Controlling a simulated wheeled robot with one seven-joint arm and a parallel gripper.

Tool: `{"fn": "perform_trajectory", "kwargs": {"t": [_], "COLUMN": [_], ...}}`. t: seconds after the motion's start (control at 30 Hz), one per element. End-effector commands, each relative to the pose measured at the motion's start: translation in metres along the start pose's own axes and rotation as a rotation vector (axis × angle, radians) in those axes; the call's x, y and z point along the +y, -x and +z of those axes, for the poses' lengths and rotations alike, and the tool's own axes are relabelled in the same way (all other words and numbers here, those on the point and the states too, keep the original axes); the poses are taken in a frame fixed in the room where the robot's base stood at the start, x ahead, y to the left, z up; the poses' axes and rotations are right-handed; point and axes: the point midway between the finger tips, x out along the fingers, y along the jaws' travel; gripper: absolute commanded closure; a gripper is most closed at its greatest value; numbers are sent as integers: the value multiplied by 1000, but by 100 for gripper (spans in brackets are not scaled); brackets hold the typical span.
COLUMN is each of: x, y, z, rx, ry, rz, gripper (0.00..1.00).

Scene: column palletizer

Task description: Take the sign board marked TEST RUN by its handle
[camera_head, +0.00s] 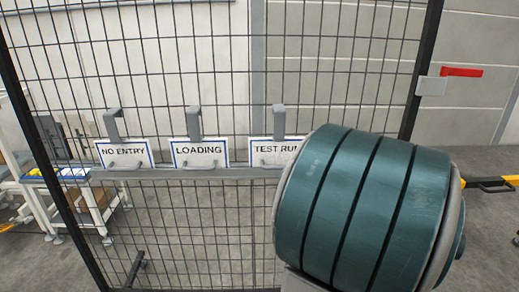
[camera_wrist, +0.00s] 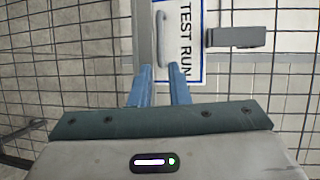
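The TEST RUN sign board (camera_head: 270,153) is white with a blue border, at the right of three signs on the fence rail. My arm covers its right part in the head view. In the wrist view the board (camera_wrist: 190,58) appears turned sideways, with its grey loop handle (camera_wrist: 161,38) beside the lettering. My gripper (camera_wrist: 160,76) has two blue fingers with a clear gap between them. The handle appears just beyond the fingertips, roughly in line with the gap; I see no grip on it. My gripper is hidden behind my arm in the head view.
The NO ENTRY sign (camera_head: 124,153) and LOADING sign (camera_head: 200,153) hang to the left on the same grey rail (camera_head: 160,173). Black wire mesh (camera_head: 190,235) stands behind them. A grey hook bracket (camera_wrist: 236,37) lies right of the board in the wrist view.

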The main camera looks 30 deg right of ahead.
Motion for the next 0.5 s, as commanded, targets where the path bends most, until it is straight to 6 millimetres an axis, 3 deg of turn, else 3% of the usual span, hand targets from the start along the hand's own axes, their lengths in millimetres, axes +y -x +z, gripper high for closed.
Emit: {"fn": "perform_trajectory", "kwargs": {"t": [0.17, 0.5], "x": [0, 0], "y": [-6, -69], "z": [1, 3], "rx": [-31, -30], "ry": [-53, -53], "rz": [-11, -11], "gripper": [84, 84]}}
